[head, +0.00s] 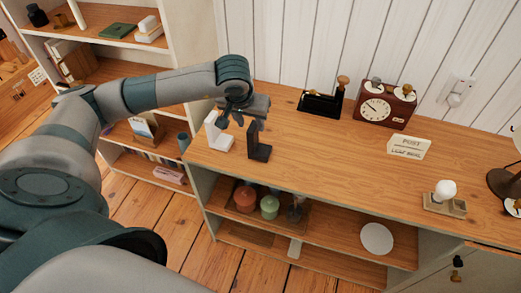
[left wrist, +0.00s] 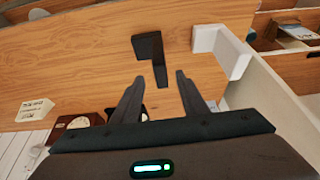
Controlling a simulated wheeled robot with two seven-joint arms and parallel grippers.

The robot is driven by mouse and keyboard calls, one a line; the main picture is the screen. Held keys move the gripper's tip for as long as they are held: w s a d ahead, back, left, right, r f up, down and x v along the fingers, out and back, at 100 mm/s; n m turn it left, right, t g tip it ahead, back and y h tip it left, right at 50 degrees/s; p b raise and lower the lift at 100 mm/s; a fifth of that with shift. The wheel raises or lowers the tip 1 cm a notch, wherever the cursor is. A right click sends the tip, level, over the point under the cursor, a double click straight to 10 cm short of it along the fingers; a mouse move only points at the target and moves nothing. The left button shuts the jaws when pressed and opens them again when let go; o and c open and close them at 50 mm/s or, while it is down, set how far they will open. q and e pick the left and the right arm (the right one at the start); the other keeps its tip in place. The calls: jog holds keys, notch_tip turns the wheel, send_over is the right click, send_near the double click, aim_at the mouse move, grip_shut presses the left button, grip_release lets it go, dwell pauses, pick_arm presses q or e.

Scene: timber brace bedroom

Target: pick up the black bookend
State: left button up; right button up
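The black bookend (head: 259,143) stands upright on the wooden cabinet top, just right of a white bookend (head: 218,131). My left gripper (head: 240,122) hangs above and between the two in the head view, at the cabinet's left end. In the left wrist view the black bookend (left wrist: 150,50) lies ahead of the fingertips, and the white bookend (left wrist: 222,48) is right of it. My left gripper (left wrist: 157,88) is open, with nothing held; the bookend's lower tip shows between its fingers. Whether a finger touches it cannot be told. My right gripper is not in view.
The cabinet top (head: 320,155) is clear right of the bookends. A black holder (head: 320,103), a brown clock (head: 384,106) and a post sign (head: 408,147) stand further right. A bookshelf (head: 190,50) stands left; the panelled wall is behind.

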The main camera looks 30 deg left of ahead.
aim_at(252, 126)
pick_arm(q)
jog(key=shift+w+f+p, duration=0.2)
jog(key=shift+f+p, duration=0.15)
jog(key=shift+p, duration=0.1)
jog(key=p+x, duration=0.2)
jog(key=x, duration=0.1)
jog(key=shift+w+a+f, duration=0.15)
jog(key=shift+w+f, duration=0.05)
jog(key=shift+f, duration=0.15)
jog(key=shift+w+f, duration=0.1)
jog(key=shift+f, duration=0.15)
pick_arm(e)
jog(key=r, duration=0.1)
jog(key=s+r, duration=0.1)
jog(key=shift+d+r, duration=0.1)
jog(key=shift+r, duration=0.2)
pick_arm(q)
grip_shut()
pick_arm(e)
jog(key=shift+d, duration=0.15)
pick_arm(q)
jog(key=shift+a, duration=0.1)
jog(key=shift+w+r, duration=0.1)
